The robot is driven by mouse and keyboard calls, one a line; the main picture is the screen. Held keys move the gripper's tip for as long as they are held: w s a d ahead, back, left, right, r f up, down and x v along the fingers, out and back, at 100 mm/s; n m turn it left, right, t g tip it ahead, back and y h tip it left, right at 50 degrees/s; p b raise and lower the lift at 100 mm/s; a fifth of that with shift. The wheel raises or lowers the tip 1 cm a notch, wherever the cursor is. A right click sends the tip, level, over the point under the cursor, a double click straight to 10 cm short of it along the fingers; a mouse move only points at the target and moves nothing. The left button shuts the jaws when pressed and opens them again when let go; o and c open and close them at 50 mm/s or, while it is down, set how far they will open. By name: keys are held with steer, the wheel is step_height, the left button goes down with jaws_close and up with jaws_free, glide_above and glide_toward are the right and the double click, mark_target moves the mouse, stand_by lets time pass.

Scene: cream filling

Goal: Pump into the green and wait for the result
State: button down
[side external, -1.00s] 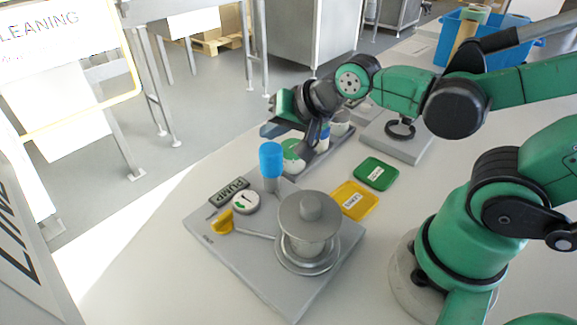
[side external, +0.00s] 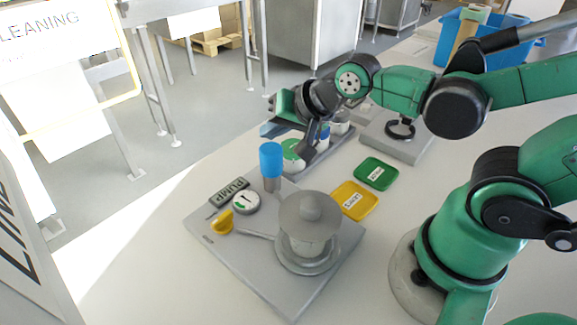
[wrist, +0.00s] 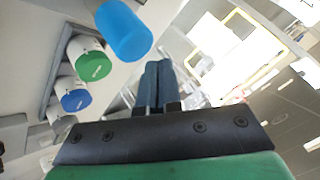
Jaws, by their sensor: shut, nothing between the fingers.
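A grey pump plate (side external: 285,293) lies on the table. On it stand an upright blue-capped post (side external: 270,160), a small round dial (side external: 246,202) with a green sector, a yellow handle (side external: 221,222) and a round metal vessel (side external: 308,235) with a disc-shaped top. A "PUMP" label (side external: 229,191) is beside the dial. The dial's pointer is too small to read. My gripper (side external: 268,130) is shut and empty, above and behind the blue cap, apart from it. The wrist view shows its closed fingers (wrist: 158,65) beside the blue cap (wrist: 124,30).
A green tray (side external: 390,179) and a yellow tray (side external: 340,195) lie right of the plate. A green-lidded jar (wrist: 90,66) and a blue-lidded jar (wrist: 72,95) stand in a rack behind. A grey stand (side external: 408,151) is at the back. The front table area is clear.

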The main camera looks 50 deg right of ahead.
mark_target(268, 147)
stand_by(0.6)
steer(key=shift+f, duration=0.45)
steer(key=shift+f, duration=1.15)
stand_by(0.8)
steer(key=shift+r, duration=0.1)
steer(key=shift+r, duration=1.5)
step_height(268, 147, up, 6)
stand_by(0.6)
